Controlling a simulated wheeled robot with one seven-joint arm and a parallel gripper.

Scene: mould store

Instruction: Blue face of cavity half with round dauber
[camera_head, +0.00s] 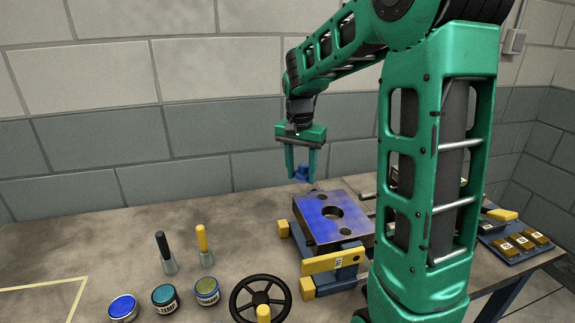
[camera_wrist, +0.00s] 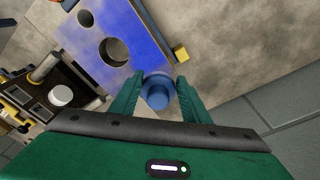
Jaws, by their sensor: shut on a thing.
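The cavity half (camera_head: 345,234) is a grey steel block clamped on the bench. Its top face has a round central hole and smaller holes.
Yellow clamp parts (camera_head: 333,260) and a black handwheel (camera_head: 261,299) are at the block's front. Open blue (camera_head: 122,308), teal (camera_head: 165,299) and olive (camera_head: 207,292) tins and two upright handled tools (camera_head: 203,240) stand left. A tray of brass blocks (camera_head: 515,253) is right.

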